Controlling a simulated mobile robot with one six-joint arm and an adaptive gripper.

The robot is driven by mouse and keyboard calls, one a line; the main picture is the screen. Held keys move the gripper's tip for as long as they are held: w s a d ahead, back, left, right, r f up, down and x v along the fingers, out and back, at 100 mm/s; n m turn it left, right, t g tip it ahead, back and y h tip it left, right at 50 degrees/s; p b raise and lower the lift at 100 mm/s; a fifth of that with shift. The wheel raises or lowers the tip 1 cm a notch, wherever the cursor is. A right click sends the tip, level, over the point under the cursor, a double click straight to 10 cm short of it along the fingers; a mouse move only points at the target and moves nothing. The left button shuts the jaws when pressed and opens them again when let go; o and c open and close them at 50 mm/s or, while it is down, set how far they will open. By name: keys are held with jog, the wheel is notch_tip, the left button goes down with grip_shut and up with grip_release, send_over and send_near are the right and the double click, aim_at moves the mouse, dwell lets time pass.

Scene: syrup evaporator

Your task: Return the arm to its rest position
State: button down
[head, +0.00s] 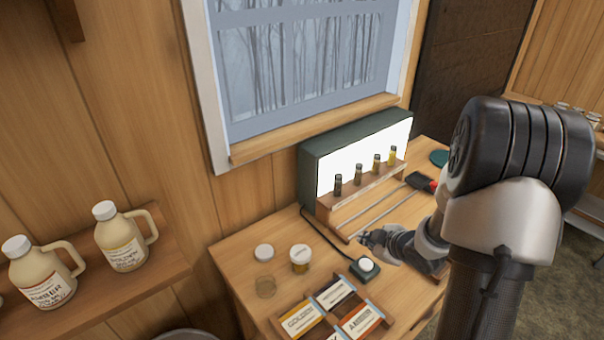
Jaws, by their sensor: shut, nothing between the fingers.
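My arm rises at the right of the head view and reaches left over the wooden table (232,253). My gripper (366,238) is small in this view, low over the table's middle, just in front of the wooden rack with rods and to the upper right of the switch box. It is shut with nothing in it. My arm hides part of the table's right side.
A lit box (318,155) stands at the back behind a shelf of several small vials (357,175). A switch box with a white button (366,265), jars (300,258) and a tray of labelled cards (310,331) are near. Jugs (122,240) stand on the left shelf.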

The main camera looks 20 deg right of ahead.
jog(key=shift+r, duration=0.1)
jog(key=s+a+r+m+g+h+b, duration=0.1)
jog(key=s+a+r+m+h, duration=0.15)
jog(key=r, duration=0.45)
jog(key=s+a+r+m+g+h+b, duration=0.1)
jog(key=s+a+r+m, duration=0.25)
jog(key=r, duration=0.35)
jog(key=s+a+r+m+g+y+b, duration=0.1)
jog(key=s+a+r+m+g+y, duration=0.1)
jog(key=s+a, duration=1.4)
jog(key=shift+s+a+r+m+g+y, duration=0.3)
jog(key=shift+s+r+m+y, duration=0.3)
jog(key=shift+s, duration=0.65)
